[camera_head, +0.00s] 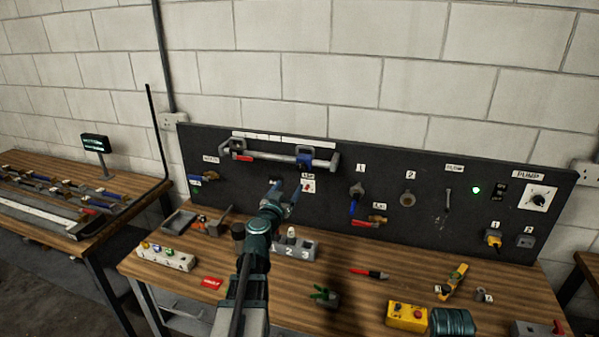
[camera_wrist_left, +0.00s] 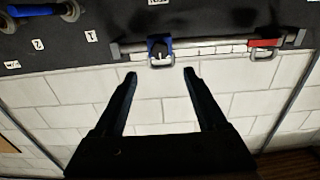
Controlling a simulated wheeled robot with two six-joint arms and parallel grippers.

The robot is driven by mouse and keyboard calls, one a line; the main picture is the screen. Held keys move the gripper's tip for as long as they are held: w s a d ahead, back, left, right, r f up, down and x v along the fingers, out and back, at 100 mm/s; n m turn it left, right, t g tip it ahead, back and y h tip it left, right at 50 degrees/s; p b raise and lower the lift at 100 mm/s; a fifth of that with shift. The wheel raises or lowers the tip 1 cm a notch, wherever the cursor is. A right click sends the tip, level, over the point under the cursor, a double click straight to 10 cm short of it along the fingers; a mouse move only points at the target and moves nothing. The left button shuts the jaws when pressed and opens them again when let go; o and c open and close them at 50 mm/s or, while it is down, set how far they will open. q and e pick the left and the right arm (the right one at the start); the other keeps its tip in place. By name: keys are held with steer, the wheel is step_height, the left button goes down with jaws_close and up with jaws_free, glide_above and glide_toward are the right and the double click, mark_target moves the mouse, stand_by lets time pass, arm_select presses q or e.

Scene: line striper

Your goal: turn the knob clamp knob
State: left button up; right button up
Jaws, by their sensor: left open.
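A long grey bar (camera_head: 275,154) is mounted near the top of the dark panel. It carries a blue clamp block (camera_head: 304,159) right of its middle and a red part (camera_head: 243,156) at its left. The upside-down left wrist view also shows the blue block (camera_wrist_left: 160,45), with a small grey loop, and the red part (camera_wrist_left: 264,43). I cannot tell for sure which part is the clamp knob. My left gripper (camera_head: 285,186) is open and empty, in front of the panel just below the bar. In the wrist view its fingertips (camera_wrist_left: 160,74) lie apart, on either side of the blue block.
The dark panel (camera_head: 450,222) also holds valves, a lever and a pump dial (camera_head: 537,197). The wooden bench (camera_head: 345,255) below carries a green-handled part (camera_head: 323,296), a red pen (camera_head: 368,273) and a yellow box (camera_head: 406,315). Another bench stands at left.

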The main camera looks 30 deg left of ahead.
mark_target(300, 169)
arm_select(q)
steer(key=x, duration=1.1)
steer(key=shift+w, duration=0.25)
jaws_close()
